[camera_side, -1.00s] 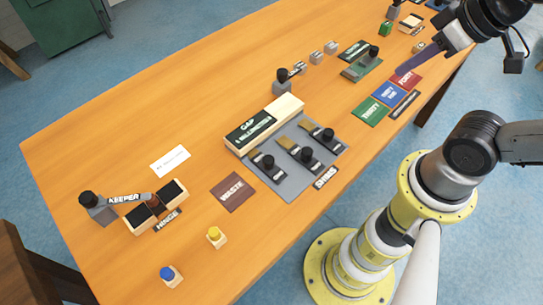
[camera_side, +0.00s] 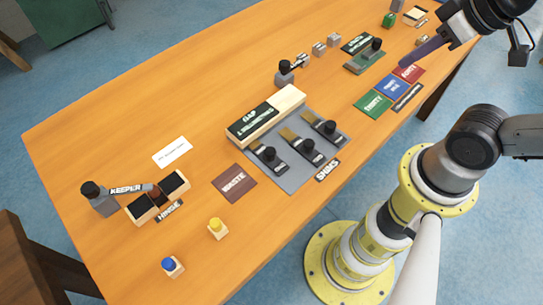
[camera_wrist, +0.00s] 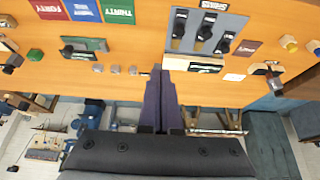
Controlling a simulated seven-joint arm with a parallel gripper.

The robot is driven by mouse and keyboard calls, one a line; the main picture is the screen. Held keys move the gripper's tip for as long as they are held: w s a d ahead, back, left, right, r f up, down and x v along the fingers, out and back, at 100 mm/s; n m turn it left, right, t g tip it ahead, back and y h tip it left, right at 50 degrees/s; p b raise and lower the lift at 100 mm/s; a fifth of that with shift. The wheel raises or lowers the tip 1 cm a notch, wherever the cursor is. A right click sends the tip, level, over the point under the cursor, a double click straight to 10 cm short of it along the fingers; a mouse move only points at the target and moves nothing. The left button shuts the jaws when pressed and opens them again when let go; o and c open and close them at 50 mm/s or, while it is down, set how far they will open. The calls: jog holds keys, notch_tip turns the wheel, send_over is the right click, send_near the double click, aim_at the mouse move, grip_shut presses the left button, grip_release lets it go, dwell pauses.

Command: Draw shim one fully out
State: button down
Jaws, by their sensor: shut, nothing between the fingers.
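Three shims, each a flat tan strip on a dark holder with a black knob, lie side by side on the grey pad (camera_side: 290,180) labelled SHIMS: a left one (camera_side: 268,156), a middle one (camera_side: 305,147) and a right one (camera_side: 327,129). Their numbers are too small to read, so I cannot tell which is shim one. They also show in the wrist view, where the pad (camera_wrist: 232,22) is upper right of centre. My gripper (camera_side: 403,65) has long purple fingers, shut and empty, above the coloured plates and well away from the shims. The closed fingertips (camera_wrist: 161,70) show in the wrist view.
A GAP block (camera_side: 266,115) lies just behind the shims. Red, blue and green (camera_side: 371,106) plates lie under my gripper's side. A green plate (camera_side: 358,65) carries a knobbed part. The WASTE square (camera_side: 234,182), KEEPER (camera_side: 127,189) and HINGE block (camera_side: 172,187) are left.

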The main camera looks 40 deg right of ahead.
jog(key=c, duration=1.3)
grip_release()
jog(key=o, duration=0.7)
jog(key=shift+n, duration=0.8)
jog(key=w+r, duration=0.1)
jog(key=w, duration=0.1)
jog(key=w+a+r, duration=0.1)
jog(key=w+r, duration=0.1)
jog(key=shift+a, duration=0.1)
jog(key=n+g, duration=0.6)
jog(key=n, duration=0.1)
send_over(269, 151)
notch_tip(269, 151, down, 11)
notch_tip(269, 151, down, 14)
jog(key=shift+r, duration=0.15)
grip_shut()
